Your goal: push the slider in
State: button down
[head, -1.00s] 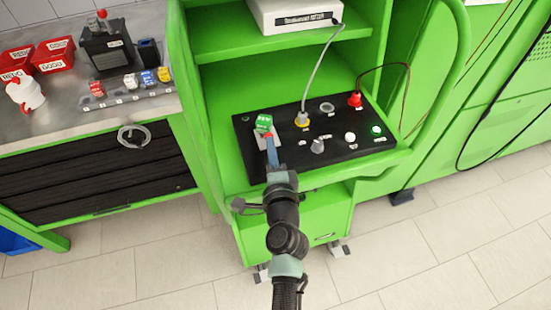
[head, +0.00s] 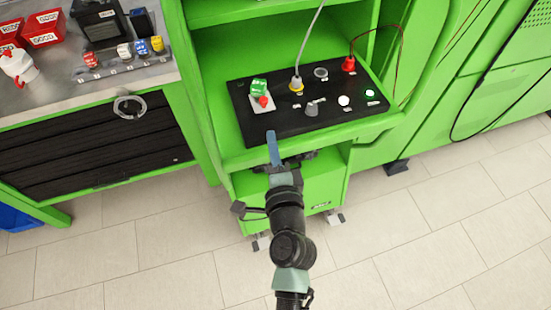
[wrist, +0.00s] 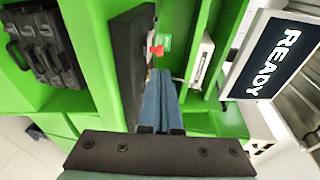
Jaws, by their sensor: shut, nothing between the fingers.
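The black panel (head: 325,128) lies on the green bench shelf. In the wrist view the fingertips (wrist: 160,76) point toward the red knob (wrist: 157,50) and the green block (wrist: 165,42). The fingers hide part of the plate there.
A screen reading READY (wrist: 282,55) shows in the wrist view. A workbench (head: 75,108) stands left.

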jog(key=shift+s+d+r+b, duration=0.15)
jog(key=shift+s+d, duration=0.05)
jog(key=shift+s, duration=0.8)
jog(key=shift+s+d+r+b, duration=0.15)
jog(key=shift+s, duration=0.8)
